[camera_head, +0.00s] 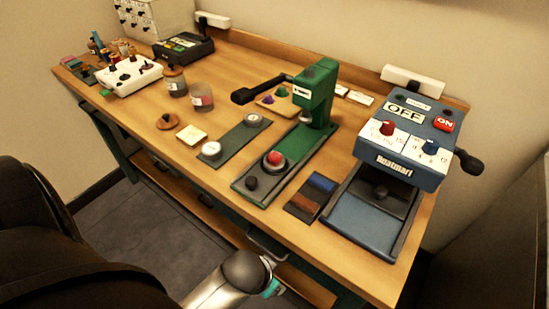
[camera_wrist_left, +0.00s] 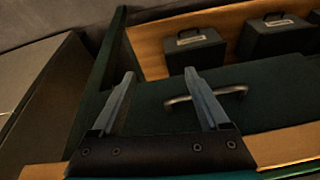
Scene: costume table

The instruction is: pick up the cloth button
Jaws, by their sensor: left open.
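A red domed piece (camera_head: 275,158) sits in a dark round holder on the green press's base plate; it may be the cloth button, but I cannot tell for certain. Two pale round discs, one nearer (camera_head: 211,149) and one farther (camera_head: 253,120), lie on a dark green strip to its left. My left gripper (camera_wrist_left: 160,75) is open in the left wrist view, with nothing between its fingers. It faces a dark green panel with a metal handle (camera_wrist_left: 207,94), away from the red piece. My right gripper is not in view.
The green press (camera_head: 316,90) has a black lever. A blue machine (camera_head: 410,125) marked OFF and ON stands at right. Cases (camera_wrist_left: 195,50) stand beyond the panel.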

